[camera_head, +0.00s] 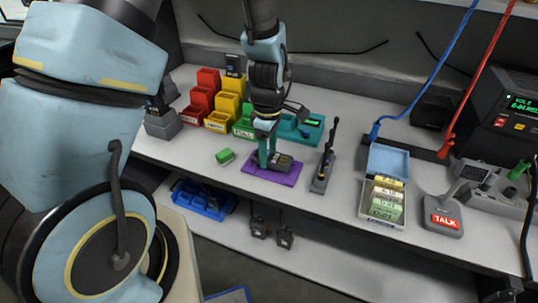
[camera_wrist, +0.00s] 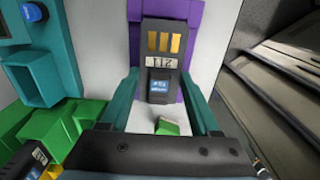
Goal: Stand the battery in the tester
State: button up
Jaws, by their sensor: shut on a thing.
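The battery (camera_head: 281,162) is a dark block with gold contacts and a blue label. My gripper (camera_head: 265,158) also shows in the head view, pointing down at the mat. The tester (camera_head: 313,123) appears to be the teal block with a small green screen, behind and right of the mat. A teal socket (camera_wrist: 42,75) shows at the left of the wrist view.
A small green block (camera_head: 225,157) lies left of the mat. Red (camera_head: 193,115), yellow (camera_head: 217,121) and green (camera_head: 243,129) bins stand behind. An upright dark device (camera_head: 323,170) stands close right of the mat. An open blue-lidded box (camera_head: 388,160) is farther right.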

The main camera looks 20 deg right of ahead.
jog(key=shift+f+p, duration=0.35)
jog(key=shift+f, duration=0.6)
jog(key=shift+f, duration=0.2)
jog(key=o, duration=1.4)
jog(key=shift+o, duration=0.2)
jog(key=r+b, duration=0.1)
jog(key=r, duration=0.2)
jog(key=r+b, duration=0.1)
jog(key=r, duration=0.3)
jog(key=r+b, duration=0.1)
jog(key=r, duration=0.2)
jog(key=shift+w+r, duration=0.35)
jog(key=shift+r, duration=0.05)
jog(key=a+r+m, duration=0.2)
jog(key=a+m, duration=0.3)
jog(key=a, duration=0.8)
jog(key=w+a+r+m+t, duration=0.1)
jog(key=a+m, duration=0.4)
jog(key=a, duration=0.8)
jog(key=shift+r+m+t, duration=0.3)
jog(key=shift+r, duration=0.4)
